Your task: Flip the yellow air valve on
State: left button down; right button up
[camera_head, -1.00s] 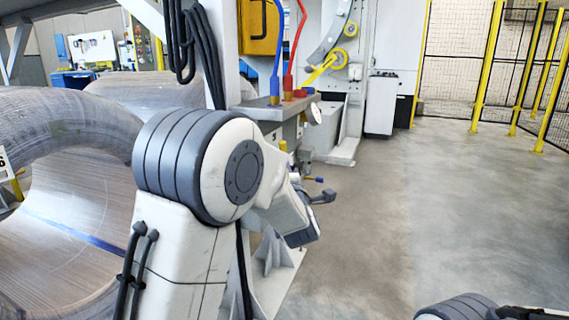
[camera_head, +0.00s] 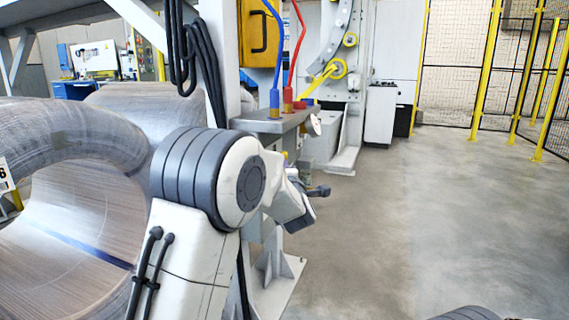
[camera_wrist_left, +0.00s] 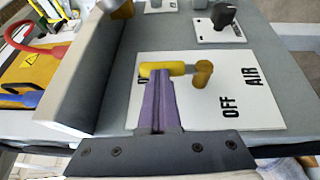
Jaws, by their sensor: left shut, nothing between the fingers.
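The yellow air valve (camera_wrist_left: 172,69) is in the left wrist view, on a white plate (camera_wrist_left: 245,118) lettered OFF and AIR. Its handle runs left from a darker yellow pivot (camera_wrist_left: 203,74), toward another label that is mostly hidden. My left gripper (camera_wrist_left: 156,84) is shut and empty, its purple fingers right at the handle's left end. I cannot tell whether they touch it. In the head view the left gripper (camera_head: 319,191) shows small beyond my left arm, beside the machine's side; the valve is not clear there. My right gripper is out of view.
A black knob (camera_wrist_left: 222,16) on its own plate sits above the valve in the left wrist view. Red and blue hoses (camera_head: 276,60) rise from the machine ledge. A large wrapped coil (camera_head: 70,140) stands at left. The floor at right is clear up to the yellow-posted fence.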

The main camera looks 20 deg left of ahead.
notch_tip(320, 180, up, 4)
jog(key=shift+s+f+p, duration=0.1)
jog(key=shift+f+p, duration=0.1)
jog(key=shift+p, duration=0.9)
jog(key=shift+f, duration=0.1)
